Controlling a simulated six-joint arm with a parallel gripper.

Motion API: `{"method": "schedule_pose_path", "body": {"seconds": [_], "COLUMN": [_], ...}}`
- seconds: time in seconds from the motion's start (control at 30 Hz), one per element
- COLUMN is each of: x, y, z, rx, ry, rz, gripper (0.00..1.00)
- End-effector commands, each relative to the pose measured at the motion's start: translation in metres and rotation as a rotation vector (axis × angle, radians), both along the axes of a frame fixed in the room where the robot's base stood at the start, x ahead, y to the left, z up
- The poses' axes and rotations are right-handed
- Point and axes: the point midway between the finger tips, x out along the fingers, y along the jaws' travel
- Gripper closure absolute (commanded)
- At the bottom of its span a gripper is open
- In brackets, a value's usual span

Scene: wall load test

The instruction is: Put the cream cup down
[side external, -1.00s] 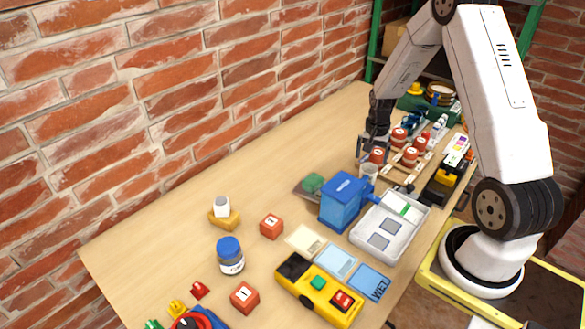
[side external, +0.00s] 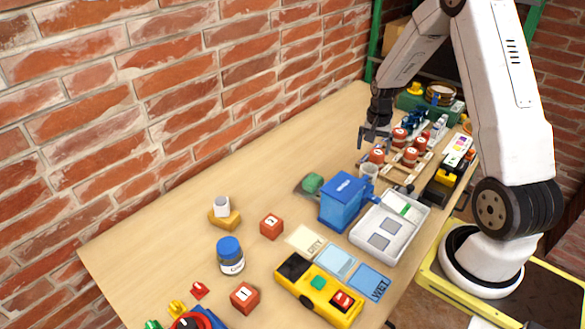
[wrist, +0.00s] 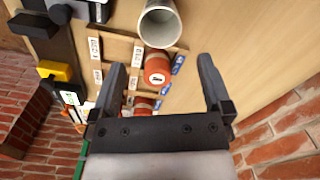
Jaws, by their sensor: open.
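The cream cup (side external: 369,171) stands upright on the table behind the blue box, partly hidden by it in the side external view. In the wrist view the cup (wrist: 160,27) shows at the top edge, its round mouth open toward the camera and cut off by the frame. My gripper (side external: 375,137) is above and behind the cup, apart from it. In the wrist view my gripper (wrist: 161,66) has its two fingers spread wide with nothing held between them.
A wooden rack (wrist: 118,48) with red weights (wrist: 157,68) lies beside the cup. The blue box (side external: 345,200) and a grey tray (side external: 389,226) stand in front. Bare tabletop (side external: 300,165) lies to the left, along the brick wall.

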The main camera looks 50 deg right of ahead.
Motion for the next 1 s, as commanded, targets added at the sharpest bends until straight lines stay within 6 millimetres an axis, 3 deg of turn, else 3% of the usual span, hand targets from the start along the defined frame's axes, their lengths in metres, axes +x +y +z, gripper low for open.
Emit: {"method": "schedule_pose_path", "body": {"seconds": [0.13,0.27,0.53,0.8,1.0], "x": [0.003,0.008,0.009,-0.022,-0.051], "y": [0.01,0.034,0.126,0.22,0.261], "z": [0.005,0.015,0.047,0.072,0.079], "rx": [-0.005,-0.015,-0.057,-0.101,-0.126], "ry": [-0.006,-0.02,-0.078,-0.147,-0.189], "rz": [0.037,0.126,0.472,0.872,1.088], "gripper": [0.0,0.0,0.0,0.0,0.0]}}
